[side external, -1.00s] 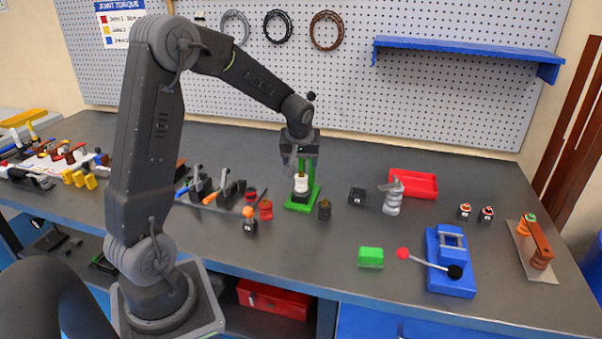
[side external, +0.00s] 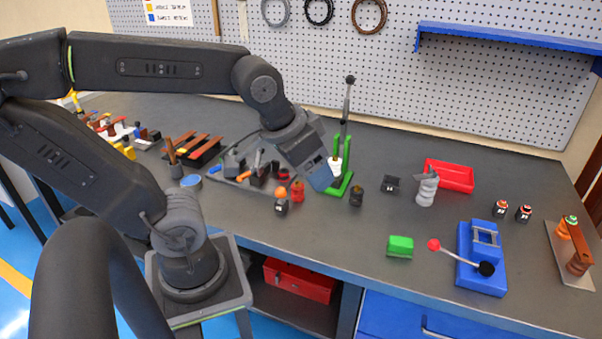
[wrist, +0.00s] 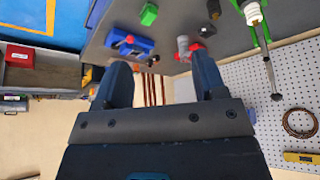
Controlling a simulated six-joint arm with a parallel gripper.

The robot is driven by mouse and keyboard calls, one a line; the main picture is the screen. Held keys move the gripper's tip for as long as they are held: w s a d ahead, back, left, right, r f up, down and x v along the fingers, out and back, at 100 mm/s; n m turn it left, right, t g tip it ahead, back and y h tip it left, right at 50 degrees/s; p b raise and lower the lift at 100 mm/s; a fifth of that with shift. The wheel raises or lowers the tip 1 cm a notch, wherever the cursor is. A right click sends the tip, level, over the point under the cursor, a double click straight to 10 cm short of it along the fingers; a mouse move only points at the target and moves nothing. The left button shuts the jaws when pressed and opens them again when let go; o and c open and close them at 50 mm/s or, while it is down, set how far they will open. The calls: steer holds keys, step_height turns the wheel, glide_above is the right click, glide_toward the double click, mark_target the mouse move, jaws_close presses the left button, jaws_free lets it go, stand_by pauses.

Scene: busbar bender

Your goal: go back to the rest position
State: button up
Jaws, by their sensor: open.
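My gripper (side external: 322,178) is in the side external view, tilted down and to the right above the bench, near the green press stand (side external: 342,180) with its white piece (side external: 335,165) and raised lever. In the wrist view my gripper (wrist: 162,75) shows two blue fingers spread apart with nothing between them. The side view does not show clearly whether the gripper touches the stand. The blue bender (side external: 482,262) with its red-knobbed lever stands at the bench's front right; it also shows in the wrist view (wrist: 128,45).
A green block (side external: 400,246), grey cylinder (side external: 427,190) and red tray (side external: 450,175) lie right of the stand. Small orange and red parts (side external: 297,191) lie close below my gripper. A blue shelf (side external: 510,37) hangs on the pegboard.

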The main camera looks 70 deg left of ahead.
steer(key=shift+s+d+f+m, duration=0.1)
steer(key=shift+s+d+m, duration=0.25)
steer(key=shift+s, duration=0.2)
steer(key=shift+s+d+f+m, duration=0.1)
steer(key=shift+s+d+m, duration=0.2)
steer(key=shift+s, duration=0.25)
